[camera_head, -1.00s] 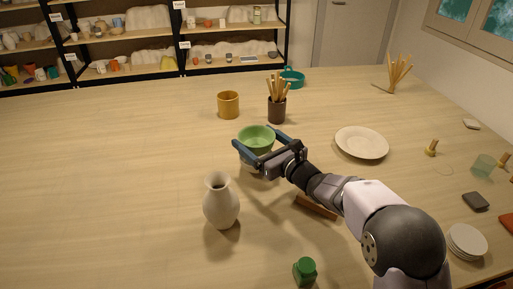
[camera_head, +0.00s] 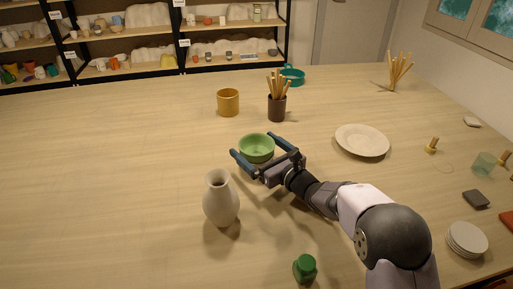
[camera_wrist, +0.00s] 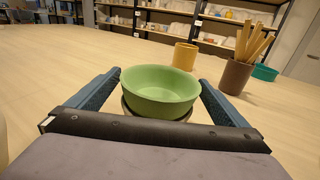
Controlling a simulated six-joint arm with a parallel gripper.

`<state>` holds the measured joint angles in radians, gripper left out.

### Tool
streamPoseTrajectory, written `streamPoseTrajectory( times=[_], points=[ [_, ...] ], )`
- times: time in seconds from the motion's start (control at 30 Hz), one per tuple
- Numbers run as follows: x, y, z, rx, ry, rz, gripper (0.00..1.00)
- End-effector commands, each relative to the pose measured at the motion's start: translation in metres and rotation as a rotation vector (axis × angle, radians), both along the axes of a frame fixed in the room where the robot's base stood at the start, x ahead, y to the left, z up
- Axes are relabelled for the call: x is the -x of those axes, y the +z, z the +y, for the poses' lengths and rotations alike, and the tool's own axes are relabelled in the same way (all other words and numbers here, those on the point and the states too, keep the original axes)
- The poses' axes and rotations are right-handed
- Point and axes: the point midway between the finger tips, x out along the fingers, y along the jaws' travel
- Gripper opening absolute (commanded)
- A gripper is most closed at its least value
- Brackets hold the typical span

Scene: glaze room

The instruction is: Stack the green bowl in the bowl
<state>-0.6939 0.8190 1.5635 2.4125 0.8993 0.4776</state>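The green bowl (camera_head: 257,146) sits upright in the middle of the table, and it also shows in the wrist view (camera_wrist: 160,88). Below it is the other bowl (camera_wrist: 127,108); only a thin dark part of its rim shows under the green bowl in the wrist view. The green bowl appears to rest in it, but the contact is hidden. My gripper (camera_head: 256,145) is open, with its blue fingers on either side of the green bowl. In the wrist view small gaps show between fingers and bowl.
A pale vase (camera_head: 221,199) stands close to the front left of my gripper. A mustard cup (camera_head: 228,102) and a dark pot of sticks (camera_head: 277,107) stand behind the bowls. A cream plate (camera_head: 362,141) lies to the right. The table's left side is clear.

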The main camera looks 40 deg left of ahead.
Motion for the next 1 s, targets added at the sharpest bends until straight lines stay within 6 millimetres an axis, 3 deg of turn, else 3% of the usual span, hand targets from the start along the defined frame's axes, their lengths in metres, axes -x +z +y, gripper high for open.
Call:
streamPoseTrajectory(
  times=[0.47, 1.0],
  points=[
    [0.000, 0.009, 0.000, 0.000, 0.000, 0.000, 1.00],
    [0.025, 0.009, -0.079, -0.001, -0.003, -0.001, 1.00]
  ],
)
